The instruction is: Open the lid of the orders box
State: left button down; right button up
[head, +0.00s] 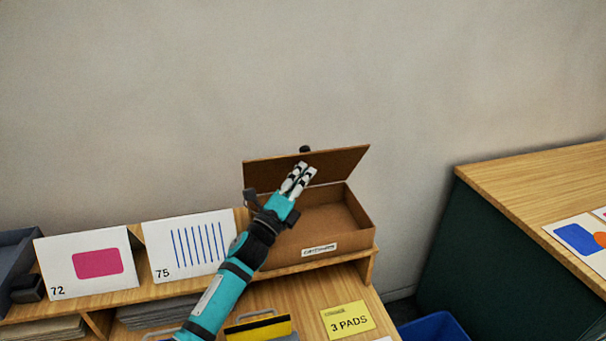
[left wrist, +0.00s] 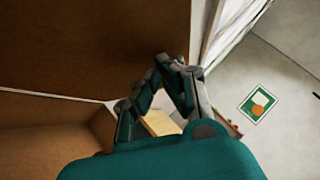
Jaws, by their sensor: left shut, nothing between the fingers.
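The brown cardboard box (head: 358,222) stands on the wooden shelf, with a small white label on its front that is too small to read surely. Its lid (head: 345,163) is raised at the back and leans up toward the wall; the inside of the box shows and looks empty. My left gripper (head: 300,172) is shut and empty, over the left part of the box in front of the lid's inner face. In the left wrist view the shut fingers (left wrist: 168,66) show beside the brown lid (left wrist: 80,45). I cannot tell whether they touch it. My right gripper is out of view.
Cards numbered 72 (head: 95,268) and 75 (head: 188,246) stand on the shelf left of the box. A yellow "3 PADS" note (head: 347,319) lies below it. A blue bin (head: 435,328) and another wooden-topped table (head: 530,180) are at the right.

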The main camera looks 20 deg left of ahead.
aim_at(299, 160)
pick_arm(q)
jog(key=r+p, duration=0.1)
jog(key=w+a+r+n+p, duration=0.1)
jog(key=p, duration=0.1)
jog(key=w+r+y+p, duration=0.1)
jog(key=shift+a+g+p, duration=0.2)
jog(key=shift+g+p, duration=0.1)
jog(key=shift+p, duration=0.1)
jog(key=w+a+b, duration=0.1)
jog(key=w+a, duration=0.1)
jog(key=shift+w+r+n+b, duration=0.3)
jog(key=shift+w+r+b, duration=0.1)
jog(key=shift+w, duration=0.2)
jog(key=shift+s, duration=0.2)
